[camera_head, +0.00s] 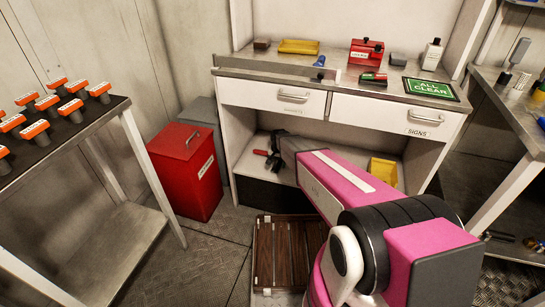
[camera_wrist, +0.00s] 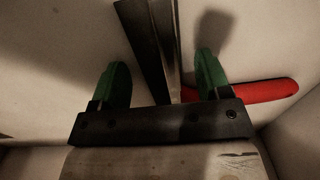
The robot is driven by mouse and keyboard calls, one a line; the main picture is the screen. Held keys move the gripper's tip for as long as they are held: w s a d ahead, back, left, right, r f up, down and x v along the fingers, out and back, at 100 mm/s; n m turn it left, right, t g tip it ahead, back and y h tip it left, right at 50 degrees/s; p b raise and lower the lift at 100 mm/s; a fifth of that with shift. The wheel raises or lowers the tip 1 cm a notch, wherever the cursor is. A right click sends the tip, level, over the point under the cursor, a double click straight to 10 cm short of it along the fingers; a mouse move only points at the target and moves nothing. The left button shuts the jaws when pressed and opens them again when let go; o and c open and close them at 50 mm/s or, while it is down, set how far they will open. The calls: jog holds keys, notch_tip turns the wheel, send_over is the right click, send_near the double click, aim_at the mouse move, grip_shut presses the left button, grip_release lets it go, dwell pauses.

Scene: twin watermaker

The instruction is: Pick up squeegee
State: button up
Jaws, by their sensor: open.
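A red-handled tool with a long dark, flat bar set crosswise to the handle lies on the pale lower shelf; it looks like the squeegee (camera_wrist: 268,91). Its red handle also shows small in the head view (camera_head: 259,152). My gripper (camera_wrist: 161,65) is open, its two green-tipped fingers apart over the tool. The dark bar passes between the fingers in the picture, and the red handle runs out to the right behind the right finger. Contact cannot be told. In the head view my gripper (camera_head: 273,151) is small and dark inside the cabinet opening, and my pink arm hides part of the shelf.
The shelf is under a counter with two drawers (camera_head: 270,97), which close it in from above. A yellow tray (camera_head: 383,172) stands further right on it. A red bin (camera_head: 188,170) stands left of the cabinet. A brown slatted crate (camera_head: 282,255) is on the floor in front.

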jog(key=c, duration=1)
jog(key=shift+c, duration=0.4)
